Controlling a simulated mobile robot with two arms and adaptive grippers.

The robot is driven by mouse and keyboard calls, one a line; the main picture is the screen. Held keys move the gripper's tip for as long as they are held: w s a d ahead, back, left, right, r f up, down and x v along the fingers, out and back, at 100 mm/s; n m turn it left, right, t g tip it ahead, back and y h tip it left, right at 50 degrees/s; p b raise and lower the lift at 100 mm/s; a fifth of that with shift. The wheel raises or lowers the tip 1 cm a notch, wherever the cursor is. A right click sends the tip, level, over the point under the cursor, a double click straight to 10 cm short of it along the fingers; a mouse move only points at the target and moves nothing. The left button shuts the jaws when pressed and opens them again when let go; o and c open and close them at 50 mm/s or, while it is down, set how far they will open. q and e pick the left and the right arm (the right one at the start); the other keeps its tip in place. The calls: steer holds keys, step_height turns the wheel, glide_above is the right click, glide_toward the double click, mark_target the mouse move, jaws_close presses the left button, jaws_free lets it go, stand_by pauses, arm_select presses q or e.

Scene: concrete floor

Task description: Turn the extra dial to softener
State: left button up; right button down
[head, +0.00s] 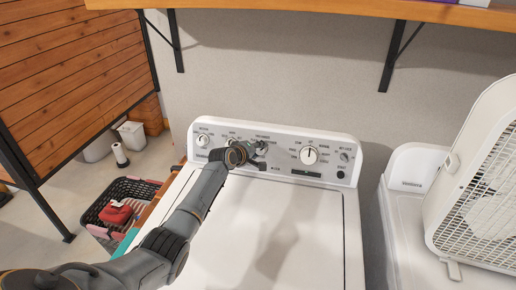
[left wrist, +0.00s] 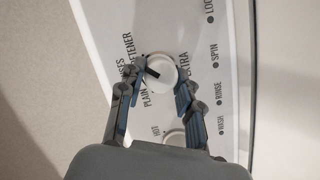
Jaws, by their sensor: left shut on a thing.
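The white washing machine (head: 270,225) has a silver control panel (head: 330,158) with several dials. In the left wrist view, the extra dial (left wrist: 165,66) is a round white knob with a black pointer mark. The mark points to the left, toward the side with the softener lettering. The word "PLAIN" sits below left and "EXTRA" to the right. My left gripper (left wrist: 156,88) is shut on this dial, with a finger on each side. In the head view my left gripper (head: 259,149) is at the panel and hides much of the dial. My right gripper is out of view.
A large dial (head: 309,155) and a small dial (head: 344,157) sit to the right on the panel, another dial (head: 203,140) at its left end. A fan (head: 484,190) stands on the neighbouring white machine (head: 405,215). A wooden shelf (head: 330,10) runs above. A basket (head: 120,200) stands at left.

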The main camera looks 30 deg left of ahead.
arm_select(q)
steer(key=shift+m+g+p, duration=0.4)
steer(key=shift+m+p, duration=0.05)
steer(key=shift+m, duration=0.65)
steer(key=o, duration=1.1)
steer(key=shift+o, duration=0.2)
steer(key=shift+r, duration=0.1)
steer(key=v, duration=1.2)
steer(key=shift+d, duration=0.25)
